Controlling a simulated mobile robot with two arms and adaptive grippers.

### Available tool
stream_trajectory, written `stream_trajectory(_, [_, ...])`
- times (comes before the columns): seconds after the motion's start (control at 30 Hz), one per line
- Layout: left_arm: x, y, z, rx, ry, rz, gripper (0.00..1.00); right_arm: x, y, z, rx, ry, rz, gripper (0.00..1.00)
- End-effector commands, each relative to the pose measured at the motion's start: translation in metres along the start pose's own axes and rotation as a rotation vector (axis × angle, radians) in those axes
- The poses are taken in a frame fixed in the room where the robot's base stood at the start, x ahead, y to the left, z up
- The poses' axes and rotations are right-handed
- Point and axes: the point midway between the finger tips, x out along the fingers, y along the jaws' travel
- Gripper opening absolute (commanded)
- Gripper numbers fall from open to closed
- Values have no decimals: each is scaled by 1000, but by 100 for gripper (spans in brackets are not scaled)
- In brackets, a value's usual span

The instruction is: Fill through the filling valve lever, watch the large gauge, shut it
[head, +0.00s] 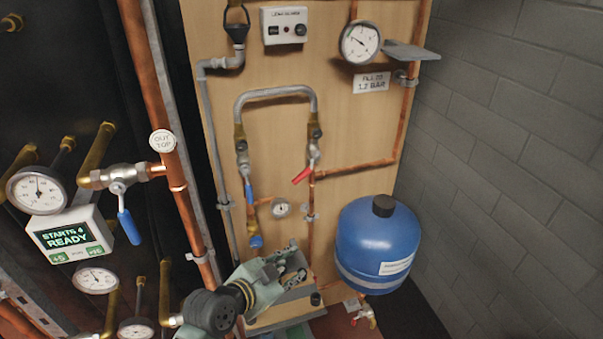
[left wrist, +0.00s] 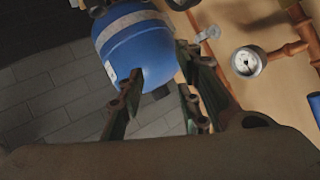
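The large gauge (head: 360,43) is at the top right of the wooden board, above a sign (head: 371,83) reading "FILL TO 1.2 BAR". Its reading is too small to tell. Below the grey hose loop, a red lever (head: 302,175) slants down-left on the right pipe. A blue lever (head: 249,190) points down on the left pipe. No label shows which is the filling lever. My left gripper (head: 294,266) is low before the board, below both levers and touching neither. Its fingers (left wrist: 160,98) are apart and empty in the left wrist view. My right gripper is not in view.
A blue vessel (head: 377,245) stands right of my left gripper; it also shows in the left wrist view (left wrist: 132,45). A small gauge (head: 281,208) sits between the pipes. A metal shelf (head: 411,50) juts out beside the large gauge. Another blue-handled valve (head: 129,225) is left.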

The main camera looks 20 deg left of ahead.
Motion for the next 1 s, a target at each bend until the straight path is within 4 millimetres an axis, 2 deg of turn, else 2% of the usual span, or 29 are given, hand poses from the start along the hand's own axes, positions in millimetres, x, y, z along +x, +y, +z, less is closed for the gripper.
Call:
stream_trajectory(0.03, [5,-27,-29,56,87,-55,32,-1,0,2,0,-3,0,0])
stream_trajectory(0.1, [8,-60,-63,132,190,-139,32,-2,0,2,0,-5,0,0])
stream_trajectory(0.2, [5,-98,-97,209,288,-250,32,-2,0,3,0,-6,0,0])
stream_trajectory(0.3, [2,-120,-114,251,336,-320,32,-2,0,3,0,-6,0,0])
stream_trajectory(0.47, [7,-132,-125,268,354,-354,32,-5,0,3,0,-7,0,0])
stream_trajectory(0.8, [52,-146,-144,267,353,-350,32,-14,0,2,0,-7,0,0])
stream_trajectory(1.0, [66,-150,-149,270,351,-350,32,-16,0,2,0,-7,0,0])
